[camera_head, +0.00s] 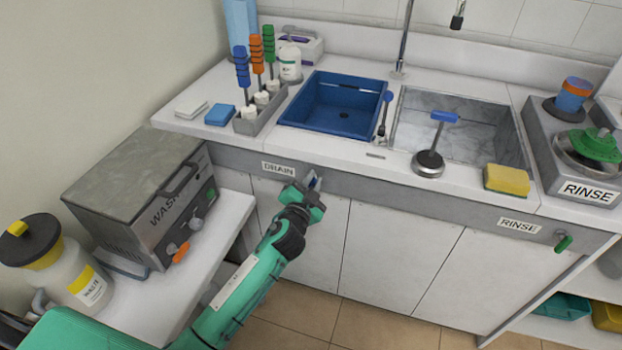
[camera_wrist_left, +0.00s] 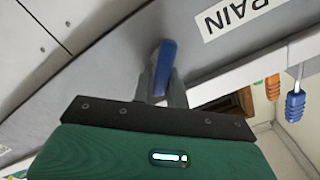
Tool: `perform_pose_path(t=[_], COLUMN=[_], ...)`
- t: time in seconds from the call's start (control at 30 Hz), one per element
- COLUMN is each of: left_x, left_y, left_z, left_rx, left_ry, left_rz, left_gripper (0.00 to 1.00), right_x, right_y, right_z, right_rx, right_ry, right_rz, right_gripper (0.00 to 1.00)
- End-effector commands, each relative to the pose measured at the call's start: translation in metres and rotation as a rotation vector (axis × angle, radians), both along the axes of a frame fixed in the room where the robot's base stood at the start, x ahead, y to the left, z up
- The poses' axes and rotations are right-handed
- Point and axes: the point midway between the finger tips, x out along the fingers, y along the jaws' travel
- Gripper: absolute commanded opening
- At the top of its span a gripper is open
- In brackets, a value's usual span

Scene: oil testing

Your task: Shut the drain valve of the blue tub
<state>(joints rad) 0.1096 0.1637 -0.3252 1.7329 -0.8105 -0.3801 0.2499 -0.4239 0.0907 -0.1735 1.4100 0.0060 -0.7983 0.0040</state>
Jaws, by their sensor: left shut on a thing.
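The blue tub (camera_head: 330,104) is set into the white counter and looks empty, with a dark drain hole in its floor. Below it, the grey front rail carries a DRAIN label (camera_head: 279,169), which also shows in the left wrist view (camera_wrist_left: 232,17). Just right of the label is the blue drain valve handle (camera_wrist_left: 165,66). My left gripper (camera_head: 313,182) is at the rail, shut on this handle, with its fingers on either side of it. In the head view the gripper hides most of the handle. My right gripper is not in view.
A grey WASH machine (camera_head: 140,195) and a waste bottle (camera_head: 65,270) stand on a side bench, close to my left arm. A stone-lined basin (camera_head: 470,135) is right of the tub. A green valve handle (camera_head: 563,243) sits by the RINSE label (camera_head: 519,225). Cabinet doors (camera_head: 390,255) are below the rail.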

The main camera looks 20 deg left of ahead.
Motion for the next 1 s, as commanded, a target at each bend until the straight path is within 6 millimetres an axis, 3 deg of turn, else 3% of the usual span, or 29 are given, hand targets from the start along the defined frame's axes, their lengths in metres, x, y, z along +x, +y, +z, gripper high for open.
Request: perform_pose_path(t=[0.3, 0.6, 1.0], left_x=[0.0, 0.0, 0.0], left_y=[-0.004, -0.006, -0.007], left_z=[-0.003, -0.008, -0.013], left_rx=[0.302, 0.571, 0.806], left_ry=[-0.01, -0.02, -0.027], left_rz=[-0.001, -0.001, -0.002], left_gripper=[0.0, 0.0, 0.0], right_x=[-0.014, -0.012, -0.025], right_y=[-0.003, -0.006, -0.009], right_z=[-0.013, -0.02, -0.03], right_rx=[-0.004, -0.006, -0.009], right_ry=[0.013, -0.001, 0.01], right_rz=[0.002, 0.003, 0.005], right_gripper=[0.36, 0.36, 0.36])
